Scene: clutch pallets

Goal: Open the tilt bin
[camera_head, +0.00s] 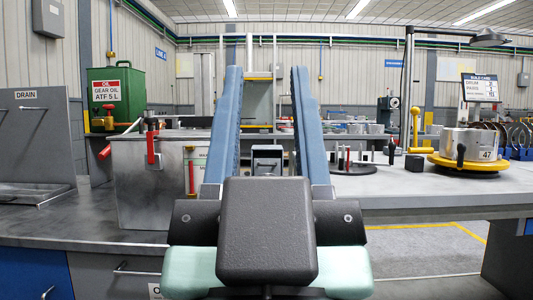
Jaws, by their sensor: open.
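My gripper (267,75) reaches away from the camera in the middle of the view. Its two long blue fingers stand wide apart, with nothing held between them. My dark and mint-green hand parts fill the lower middle and hide what lies behind. No thing is clearly marked as the tilt bin. A small grey box with a dark front (267,155) shows between the fingers, farther back. A grey panel labelled DRAIN (45,140), with a small handle, stands at the left. I cannot tell which of these, if either, is the tilt bin.
A metal tank (135,190) with red levers stands left of my gripper. Behind it is a green gear oil container (115,90). On the right bench (410,185) sits a metal drum on a yellow base (470,150). Drawers with handles line the bench front at lower left.

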